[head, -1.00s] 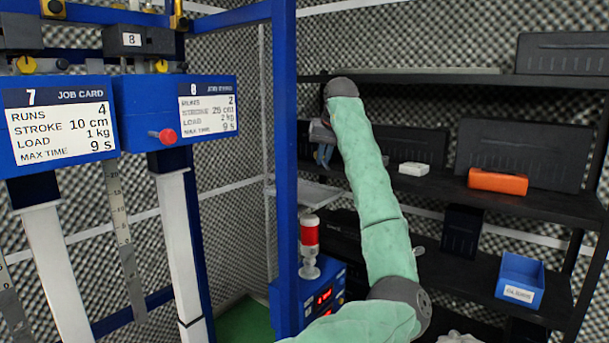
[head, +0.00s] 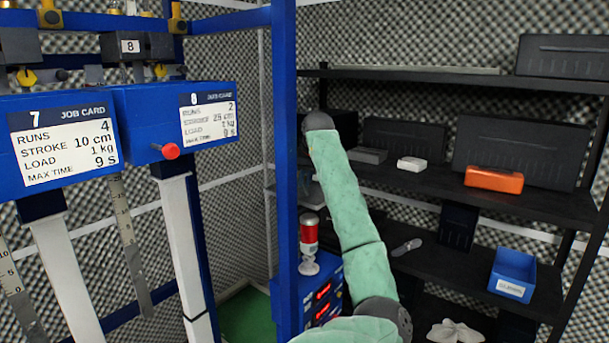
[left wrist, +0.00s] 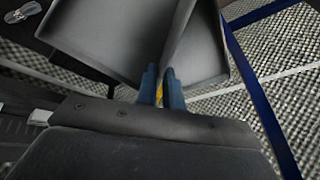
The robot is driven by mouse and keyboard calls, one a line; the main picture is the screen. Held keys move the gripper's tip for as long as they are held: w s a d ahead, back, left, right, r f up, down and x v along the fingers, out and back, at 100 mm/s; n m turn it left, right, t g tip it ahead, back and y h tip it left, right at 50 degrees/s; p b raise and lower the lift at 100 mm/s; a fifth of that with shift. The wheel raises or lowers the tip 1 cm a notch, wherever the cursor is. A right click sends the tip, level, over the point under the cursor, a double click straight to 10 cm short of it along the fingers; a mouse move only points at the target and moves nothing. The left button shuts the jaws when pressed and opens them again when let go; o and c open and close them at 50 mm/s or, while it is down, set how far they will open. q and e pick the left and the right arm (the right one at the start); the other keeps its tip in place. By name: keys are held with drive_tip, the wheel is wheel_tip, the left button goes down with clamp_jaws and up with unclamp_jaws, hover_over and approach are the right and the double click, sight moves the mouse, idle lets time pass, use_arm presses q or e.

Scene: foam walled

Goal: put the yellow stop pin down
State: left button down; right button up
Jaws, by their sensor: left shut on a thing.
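My left gripper (left wrist: 163,92) is shut on the yellow stop pin (left wrist: 159,94) in the left wrist view. Only a thin yellow strip of the pin shows between the blue fingers. The fingers point at a grey tray (left wrist: 105,32) with a raised rim; I cannot tell whether the pin touches it. The pin cannot be seen there. My right gripper is not in view.
A blue post (head: 286,150) stands close to my left arm. Black shelves (head: 470,195) behind hold an orange box (head: 494,179), a white block (head: 412,164) and a blue bin (head: 513,274). Rigs with job cards (head: 65,140) are at left.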

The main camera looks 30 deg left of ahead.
use_arm(q)
drive_tip(key=shift+f, duration=0.65)
drive_tip(key=c, duration=1.5)
unclamp_jaws()
drive_tip(key=shift+s+a, duration=0.1)
drive_tip(key=shift+c, duration=0.2)
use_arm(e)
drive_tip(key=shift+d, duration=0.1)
use_arm(q)
drive_tip(key=shift+f, duration=0.1)
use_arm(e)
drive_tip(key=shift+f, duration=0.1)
use_arm(q)
drive_tip(key=shift+r, duration=0.3)
drive_tip(key=b+v, duration=0.4)
drive_tip(key=v, duration=0.2)
drive_tip(key=shift+r, duration=0.2)
drive_tip(key=w+b+v, duration=0.1)
drive_tip(key=b+v, duration=0.1)
drive_tip(key=v, duration=0.4)
drive_tip(key=shift+s+r+b, duration=0.2)
drive_tip(key=shift+s+b, duration=0.2)
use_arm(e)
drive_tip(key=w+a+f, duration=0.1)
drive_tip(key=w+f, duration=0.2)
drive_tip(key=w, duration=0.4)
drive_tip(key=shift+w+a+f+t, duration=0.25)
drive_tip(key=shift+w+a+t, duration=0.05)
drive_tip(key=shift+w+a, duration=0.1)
